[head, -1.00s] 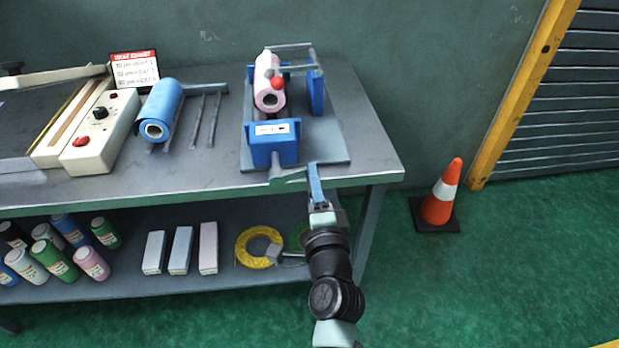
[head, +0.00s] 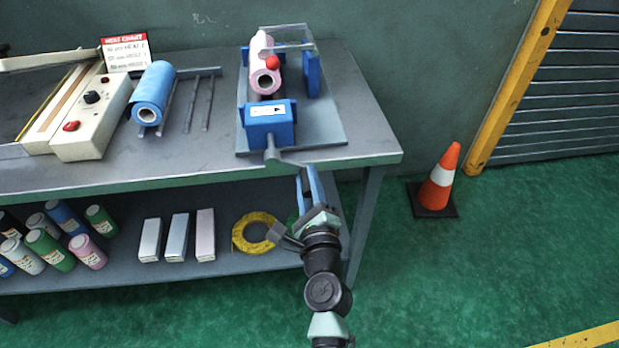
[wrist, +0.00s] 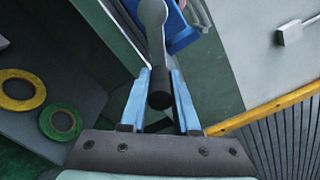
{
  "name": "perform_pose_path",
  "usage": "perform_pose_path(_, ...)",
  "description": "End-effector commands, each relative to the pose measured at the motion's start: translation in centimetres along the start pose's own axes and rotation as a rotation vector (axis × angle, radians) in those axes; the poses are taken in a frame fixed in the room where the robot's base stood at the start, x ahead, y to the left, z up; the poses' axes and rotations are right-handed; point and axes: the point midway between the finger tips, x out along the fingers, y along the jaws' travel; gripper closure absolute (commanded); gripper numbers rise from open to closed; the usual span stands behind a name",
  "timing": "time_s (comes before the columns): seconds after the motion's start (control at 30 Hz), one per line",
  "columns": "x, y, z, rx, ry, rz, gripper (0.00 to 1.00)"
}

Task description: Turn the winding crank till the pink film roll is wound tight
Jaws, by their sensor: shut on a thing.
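The pink film roll (head: 261,67) sits in a blue-framed winder (head: 270,124) on the bench. I cannot tell how tight its film is. A grey winding crank (head: 286,161) projects from the winder's front, over the bench's front edge, pointing right and slightly down. My gripper (head: 307,181) is at the crank's outer end. In the wrist view, the crank's grey arm (wrist: 153,32) leads to a dark grip (wrist: 160,98) between the blue fingers of my gripper (wrist: 161,85), which are shut on it.
A blue roll (head: 155,96) on rails and a cream machine (head: 92,112) stand left on the bench (head: 185,168). Bottles, boxes and a yellow ring (head: 248,232) are on the lower shelf. An orange cone (head: 438,181) stands on open green floor at right.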

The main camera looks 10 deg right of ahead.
Motion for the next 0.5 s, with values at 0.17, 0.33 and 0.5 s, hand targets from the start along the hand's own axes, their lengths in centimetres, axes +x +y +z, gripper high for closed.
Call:
perform_pose_path(0.17,-0.07,0.43,-0.18,0.028,0.003,0.004,1.00)
perform_pose_path(0.33,-0.07,0.47,-0.17,0.034,0.002,0.004,1.00)
perform_pose_path(0.5,-0.07,0.48,-0.16,0.033,0.002,0.005,1.00)
